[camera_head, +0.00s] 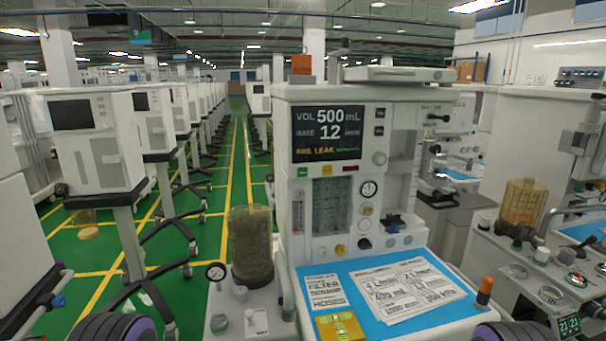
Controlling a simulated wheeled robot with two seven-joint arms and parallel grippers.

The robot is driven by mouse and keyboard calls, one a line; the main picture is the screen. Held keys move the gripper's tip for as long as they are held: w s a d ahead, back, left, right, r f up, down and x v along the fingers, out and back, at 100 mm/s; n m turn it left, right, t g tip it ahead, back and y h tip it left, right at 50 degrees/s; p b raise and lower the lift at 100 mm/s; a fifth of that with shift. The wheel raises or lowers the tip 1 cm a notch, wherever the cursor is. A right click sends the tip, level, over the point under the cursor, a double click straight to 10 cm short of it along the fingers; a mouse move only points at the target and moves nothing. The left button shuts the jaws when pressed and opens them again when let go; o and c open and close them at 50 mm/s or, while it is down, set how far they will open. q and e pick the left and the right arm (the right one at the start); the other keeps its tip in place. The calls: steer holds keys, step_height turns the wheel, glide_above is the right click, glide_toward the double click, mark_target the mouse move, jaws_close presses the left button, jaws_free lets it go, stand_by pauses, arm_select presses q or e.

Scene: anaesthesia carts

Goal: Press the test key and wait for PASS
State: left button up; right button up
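The anaesthesia cart (283,135) stands in the middle of the view. Its dark screen (328,151) reads VOL 500 mL and RATE 12, with "FAIL LEAK" in amber and small green text beside it, too small to read. Below the screen are small green (302,171), amber (326,170) and red (350,168) keys or labels. I cannot tell which one is the test key. Parts of my arms show as dark and purple rounded shapes at the bottom edge. Neither gripper can be made out in the view.
More carts stand either side; a green aisle runs behind.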

arm_select(q)
jaws_close()
stand_by(1.5)
